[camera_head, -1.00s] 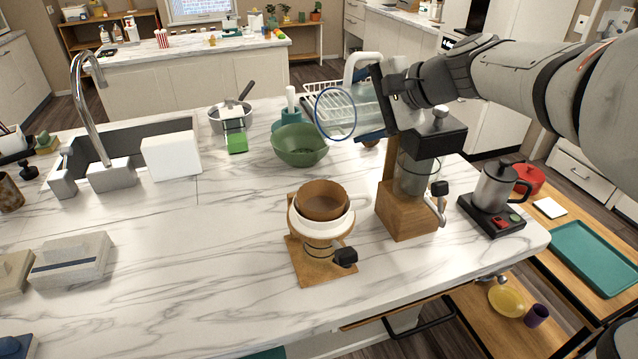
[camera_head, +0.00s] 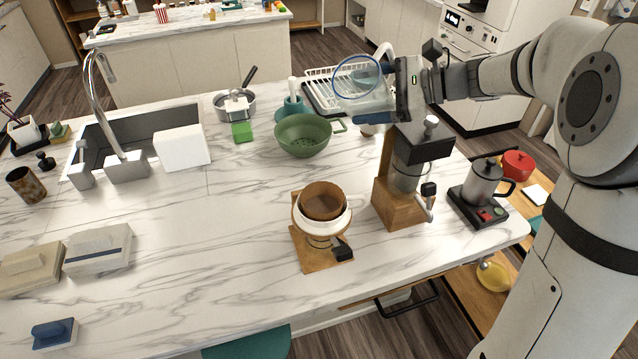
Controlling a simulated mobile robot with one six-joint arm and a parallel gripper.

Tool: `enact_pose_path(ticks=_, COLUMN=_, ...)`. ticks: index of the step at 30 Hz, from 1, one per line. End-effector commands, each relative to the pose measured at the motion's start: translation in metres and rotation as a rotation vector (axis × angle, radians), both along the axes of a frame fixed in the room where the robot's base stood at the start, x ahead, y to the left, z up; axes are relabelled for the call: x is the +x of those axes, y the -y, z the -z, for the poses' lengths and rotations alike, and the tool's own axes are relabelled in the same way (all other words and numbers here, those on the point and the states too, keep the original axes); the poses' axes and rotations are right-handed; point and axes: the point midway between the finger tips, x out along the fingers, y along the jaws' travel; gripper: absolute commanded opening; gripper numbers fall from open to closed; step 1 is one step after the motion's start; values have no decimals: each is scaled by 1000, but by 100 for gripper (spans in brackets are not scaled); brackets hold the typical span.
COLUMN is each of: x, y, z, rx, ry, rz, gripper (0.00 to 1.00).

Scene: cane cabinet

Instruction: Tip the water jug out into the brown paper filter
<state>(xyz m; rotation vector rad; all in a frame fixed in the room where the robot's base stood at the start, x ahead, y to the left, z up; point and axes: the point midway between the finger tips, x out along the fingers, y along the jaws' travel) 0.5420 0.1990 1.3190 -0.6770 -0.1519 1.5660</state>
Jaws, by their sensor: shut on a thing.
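The water jug (camera_head: 368,106) is clear with a blue rim. My gripper (camera_head: 398,88) is shut on it at its right side and holds it in the air, near the dish rack and above the counter. The jug is tilted, its mouth toward the left and the camera. I cannot tell how much water is in it. The brown paper filter (camera_head: 323,201) sits open-side up in a white dripper (camera_head: 321,225) on a wooden stand (camera_head: 330,259), nearer the camera and lower left of the jug. The jug is well apart from the filter.
A wooden grinder (camera_head: 398,200) stands right of the dripper, below my gripper. A kettle (camera_head: 484,185) stands on a black base at right. The marble counter (camera_head: 220,225) left of the dripper is clear.

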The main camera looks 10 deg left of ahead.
Motion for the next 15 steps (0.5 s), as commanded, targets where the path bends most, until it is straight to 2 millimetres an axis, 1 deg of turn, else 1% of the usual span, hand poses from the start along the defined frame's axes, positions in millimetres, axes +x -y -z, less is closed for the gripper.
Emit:
enact_pose_path(ticks=1, x=5, y=3, z=-5, rx=22, ry=-41, rz=3, gripper=51)
enact_pose_path(ticks=4, x=10, y=6, z=-6, rx=69, ry=-118, rz=3, gripper=51)
enact_pose_path(ticks=10, x=20, y=11, z=-2, rx=168, ry=-278, rz=4, gripper=51)
enact_pose_path(ticks=15, x=26, y=15, z=-11, rx=250, ry=-416, rz=3, gripper=51)
